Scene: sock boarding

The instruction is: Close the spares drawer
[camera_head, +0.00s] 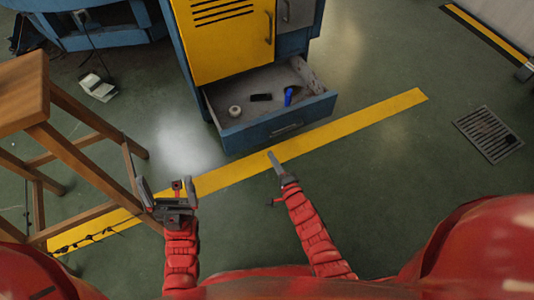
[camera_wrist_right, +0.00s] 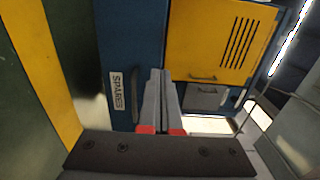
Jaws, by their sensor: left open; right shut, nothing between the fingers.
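The spares drawer (camera_head: 250,132) is pulled open at the bottom of the blue and yellow cabinet. Its blue front, with a SPARES label (camera_wrist_right: 117,90) and a bar handle (camera_wrist_right: 133,97), shows in the right wrist view. The drawer holds a pale roll (camera_head: 235,111), a black item (camera_head: 261,97) and a blue item (camera_head: 289,95). My right gripper (camera_head: 271,155) is shut and empty, just in front of the drawer front; it also shows in the right wrist view (camera_wrist_right: 160,72), beside the handle. I cannot tell whether it touches. My left gripper (camera_head: 172,192) is open and empty, left of the drawer.
A wooden stool (camera_head: 75,160) stands at the left, close to my left gripper. A yellow floor stripe (camera_head: 370,112) runs in front of the cabinet (camera_head: 222,40). A floor grate (camera_head: 488,134) lies at the right. The floor right of the drawer is clear.

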